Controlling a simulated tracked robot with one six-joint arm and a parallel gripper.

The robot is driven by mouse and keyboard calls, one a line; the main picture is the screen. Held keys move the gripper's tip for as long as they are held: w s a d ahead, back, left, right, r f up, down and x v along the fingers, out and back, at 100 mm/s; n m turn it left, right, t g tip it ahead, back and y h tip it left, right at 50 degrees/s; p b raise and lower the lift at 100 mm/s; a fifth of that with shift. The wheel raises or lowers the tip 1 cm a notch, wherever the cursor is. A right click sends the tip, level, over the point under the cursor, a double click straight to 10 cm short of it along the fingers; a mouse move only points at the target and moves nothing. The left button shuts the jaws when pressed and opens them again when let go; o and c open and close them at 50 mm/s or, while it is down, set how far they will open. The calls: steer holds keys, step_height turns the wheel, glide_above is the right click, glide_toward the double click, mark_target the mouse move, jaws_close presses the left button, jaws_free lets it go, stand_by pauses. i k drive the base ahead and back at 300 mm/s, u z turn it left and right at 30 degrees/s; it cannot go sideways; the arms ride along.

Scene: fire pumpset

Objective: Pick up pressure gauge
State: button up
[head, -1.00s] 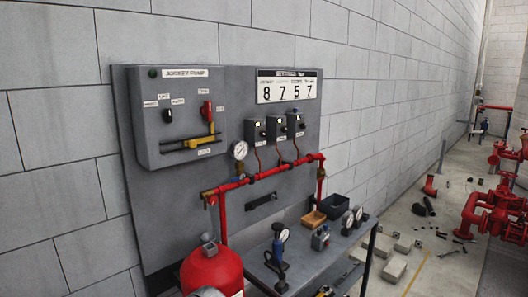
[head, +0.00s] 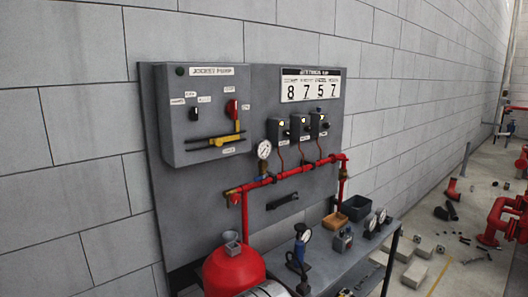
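A round white-faced pressure gauge (head: 264,149) stands upright on the red pipe (head: 285,176) in front of the grey panel. Another gauge (head: 306,236) sits on a blue hand pump device (head: 299,255) on the grey bench below. Two more dark-rimmed gauges, one (head: 370,222) and another (head: 381,214), rest at the back right of the bench. The frames do not show which gauge the task means. My gripper is not in view.
A red tank (head: 234,270) stands at the bench's left end. On the bench (head: 340,268) are an orange-brown tray (head: 335,221), a dark bin (head: 356,208) and a small grey device (head: 343,240). Blocks (head: 414,275) and loose parts litter the floor at right. The block wall closes the back.

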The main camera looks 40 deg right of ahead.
mark_target(262, 148)
steer(key=u, duration=0.05)
steer(key=i, duration=1)
steer(key=z, duration=0.05)
